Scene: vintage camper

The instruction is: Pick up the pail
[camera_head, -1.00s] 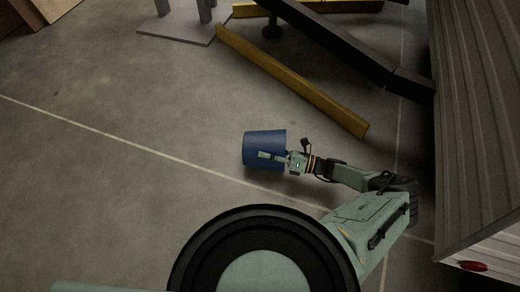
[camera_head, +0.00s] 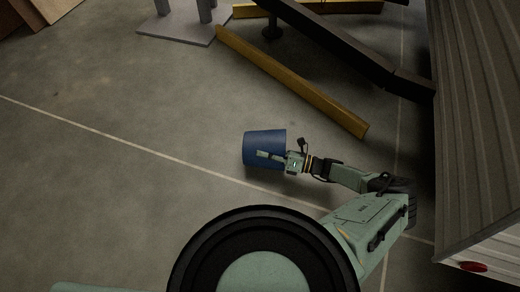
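The blue pail (camera_head: 264,141) is on the grey concrete floor near the middle of the head view. Its wider end shows at the left and top. My gripper (camera_head: 263,156) reaches in from the right, with a finger in front of the pail's near side. The finger overlaps the pail in the picture. I cannot tell whether it touches the wall, or whether the other finger is behind or inside the pail. How far the fingers are apart is not clear from here.
A yellow beam (camera_head: 290,80) lies behind the pail. A dark trailer bar (camera_head: 340,50) runs to the ribbed camper (camera_head: 480,130) at the right. A grey base plate (camera_head: 180,30) stands at the back left. The floor left of the pail is clear.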

